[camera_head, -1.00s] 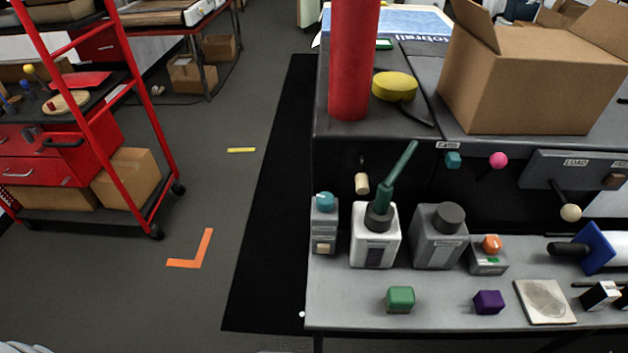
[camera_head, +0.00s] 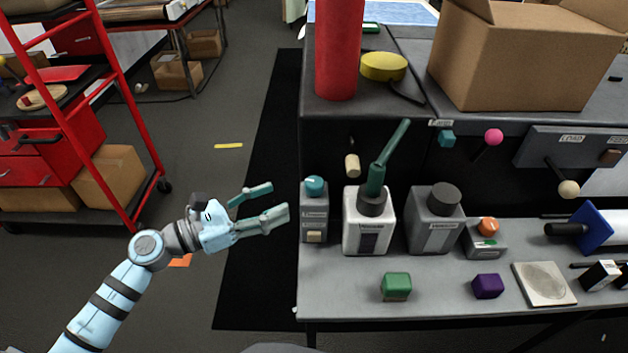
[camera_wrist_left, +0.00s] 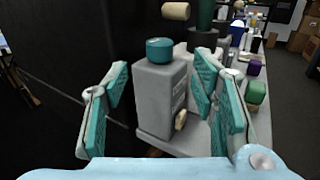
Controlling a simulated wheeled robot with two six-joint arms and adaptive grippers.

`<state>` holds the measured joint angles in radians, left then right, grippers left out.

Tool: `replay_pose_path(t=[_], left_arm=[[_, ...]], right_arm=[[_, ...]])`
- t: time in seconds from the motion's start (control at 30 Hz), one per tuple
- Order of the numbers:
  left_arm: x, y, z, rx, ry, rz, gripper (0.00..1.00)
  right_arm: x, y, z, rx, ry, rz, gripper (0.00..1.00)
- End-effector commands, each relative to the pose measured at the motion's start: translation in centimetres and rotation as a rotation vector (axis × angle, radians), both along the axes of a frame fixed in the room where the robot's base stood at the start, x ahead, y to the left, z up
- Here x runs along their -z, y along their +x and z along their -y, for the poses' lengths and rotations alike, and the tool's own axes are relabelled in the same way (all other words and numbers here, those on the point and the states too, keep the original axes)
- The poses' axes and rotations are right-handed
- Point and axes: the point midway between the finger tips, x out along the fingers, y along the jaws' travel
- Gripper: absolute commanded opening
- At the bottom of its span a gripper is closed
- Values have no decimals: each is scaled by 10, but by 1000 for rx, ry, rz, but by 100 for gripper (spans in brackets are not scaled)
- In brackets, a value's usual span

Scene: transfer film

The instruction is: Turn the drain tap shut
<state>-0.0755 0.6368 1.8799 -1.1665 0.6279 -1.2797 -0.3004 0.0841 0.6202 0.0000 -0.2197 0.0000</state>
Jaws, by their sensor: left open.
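No label in view reads drain. A beige cylindrical handle (camera_head: 352,166) sticks out of the dark machine front above the white bottle, and may be the tap. It also shows at the top of the left wrist view (camera_wrist_left: 175,11). A small grey box (camera_head: 314,215) with a teal round cap (camera_head: 314,186) stands at the shelf's left end. My left gripper (camera_head: 279,200) is open and empty, just left of this box and apart from it. In the left wrist view the grey box (camera_wrist_left: 160,98) shows between and beyond the spread fingers.
A white bottle (camera_head: 369,235) with a green pump handle and a grey bottle (camera_head: 434,228) stand on the shelf (camera_head: 340,297). Green (camera_head: 396,287) and purple (camera_head: 488,286) blocks lie in front. A red cylinder (camera_head: 338,50) stands above.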

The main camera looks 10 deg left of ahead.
Motion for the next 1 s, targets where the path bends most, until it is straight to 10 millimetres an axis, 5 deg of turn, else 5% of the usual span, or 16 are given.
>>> replay_pose_path(t=[0.1, 0.4, 0.8, 1.0], left_arm=[[-9, 26, 26, -2, -13, 1, 52], [-3, 65, 65, -2, -6, -4, 52], [-2, 73, 73, -2, -3, -4, 52], [-2, 73, 73, -2, -3, -4, 20]], right_arm=[[-17, 0, 0, 0, 1, 0, 40], [-25, 0, -2, 1, 2, 1, 40], [-25, 0, -6, 2, 7, 0, 40], [-25, 0, -5, 2, 7, 0, 40]])
